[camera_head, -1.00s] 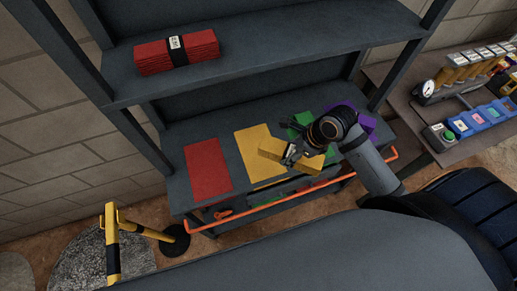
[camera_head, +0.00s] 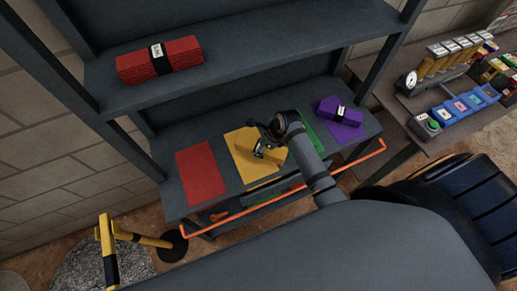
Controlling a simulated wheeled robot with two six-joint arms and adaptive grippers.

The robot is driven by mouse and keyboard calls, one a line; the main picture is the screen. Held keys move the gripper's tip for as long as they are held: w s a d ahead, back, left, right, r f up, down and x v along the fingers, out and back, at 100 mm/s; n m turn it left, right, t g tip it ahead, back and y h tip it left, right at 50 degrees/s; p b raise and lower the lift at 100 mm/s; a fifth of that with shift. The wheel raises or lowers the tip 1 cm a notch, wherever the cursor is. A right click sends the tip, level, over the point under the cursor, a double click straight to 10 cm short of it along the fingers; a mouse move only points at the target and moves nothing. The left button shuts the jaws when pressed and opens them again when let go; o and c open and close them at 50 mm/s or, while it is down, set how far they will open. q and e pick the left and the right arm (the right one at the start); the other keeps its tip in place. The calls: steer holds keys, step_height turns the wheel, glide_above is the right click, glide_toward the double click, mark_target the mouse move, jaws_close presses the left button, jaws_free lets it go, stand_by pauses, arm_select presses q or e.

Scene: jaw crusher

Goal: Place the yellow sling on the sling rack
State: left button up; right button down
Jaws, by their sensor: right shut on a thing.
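The rack is a dark grey shelf unit (camera_head: 215,108) with coloured patches on its lower shelf. My right gripper (camera_head: 261,151) is over the yellow patch (camera_head: 246,172) of that shelf, shut on the yellow sling (camera_head: 275,151). The sling is partly hidden by the gripper and blends with the patch. I cannot tell whether it touches the shelf. My left gripper is not in view.
A red sling bundle (camera_head: 160,61) lies on the upper shelf and a purple one (camera_head: 341,112) on the purple patch. The red patch (camera_head: 201,172) is bare. An orange rail (camera_head: 345,170) runs along the front. A yellow-black barrier (camera_head: 108,247) stands left.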

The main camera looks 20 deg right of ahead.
steer(key=shift+w+f, duration=0.45)
steer(key=shift+f, duration=1.7)
steer(key=c, duration=0.6)
jaws_free()
steer(key=shift+f, duration=0.1)
steer(key=shift+o, duration=0.2)
steer(key=v, duration=1.2)
steer(key=shift+s+a, duration=0.1)
steer(key=shift+s, duration=0.05)
